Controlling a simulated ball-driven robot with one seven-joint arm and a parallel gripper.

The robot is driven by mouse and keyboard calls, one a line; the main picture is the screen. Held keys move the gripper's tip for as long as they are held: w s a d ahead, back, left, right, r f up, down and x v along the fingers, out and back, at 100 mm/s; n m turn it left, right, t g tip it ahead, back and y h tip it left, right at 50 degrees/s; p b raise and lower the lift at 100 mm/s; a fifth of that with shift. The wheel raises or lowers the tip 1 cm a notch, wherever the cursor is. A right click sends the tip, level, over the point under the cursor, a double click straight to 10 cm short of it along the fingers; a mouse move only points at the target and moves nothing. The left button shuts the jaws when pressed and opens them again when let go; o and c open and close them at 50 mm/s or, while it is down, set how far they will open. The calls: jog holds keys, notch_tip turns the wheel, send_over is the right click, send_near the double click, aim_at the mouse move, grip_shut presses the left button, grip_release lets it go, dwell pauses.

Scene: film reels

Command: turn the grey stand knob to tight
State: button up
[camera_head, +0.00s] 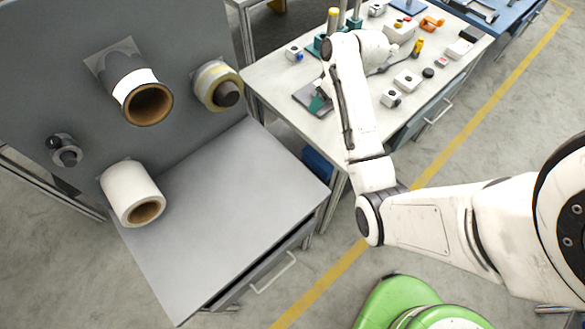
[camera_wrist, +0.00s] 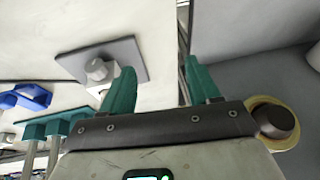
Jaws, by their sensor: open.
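A dark grey plate (camera_wrist: 124,54) lies on the white table in the wrist view, and a light block stands on it. A round grey knob (camera_wrist: 96,68) shows on that block, just left of my gripper (camera_wrist: 160,68). My gripper's teal fingers are spread wide with nothing between them. The left finger is beside the block and partly covers it; I cannot tell whether they touch. In the head view my gripper (camera_head: 318,103) is low over the plate (camera_head: 302,93), and the knob is hidden there. No tightness mark is readable.
Teal fixtures with posts (camera_wrist: 45,128) and a blue bracket (camera_wrist: 28,97) are near the plate. Several small boxes, such as a white one (camera_head: 407,79), crowd the table (camera_head: 270,80). A grey panel with rolls, including a yellow-edged one (camera_head: 210,76), stands left. The grey shelf (camera_head: 235,185) is clear.

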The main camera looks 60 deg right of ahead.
jog(key=s+a+f+n+b, duration=0.1)
jog(key=s+a, duration=0.1)
jog(key=a, duration=0.9)
jog(key=s+a+f, duration=0.1)
jog(key=s+a, duration=0.1)
jog(key=a, duration=0.8)
jog(key=shift+s+a+f+n+h+b, duration=0.3)
jog(key=shift+a+n+b, duration=0.05)
jog(key=shift+n+b, duration=0.05)
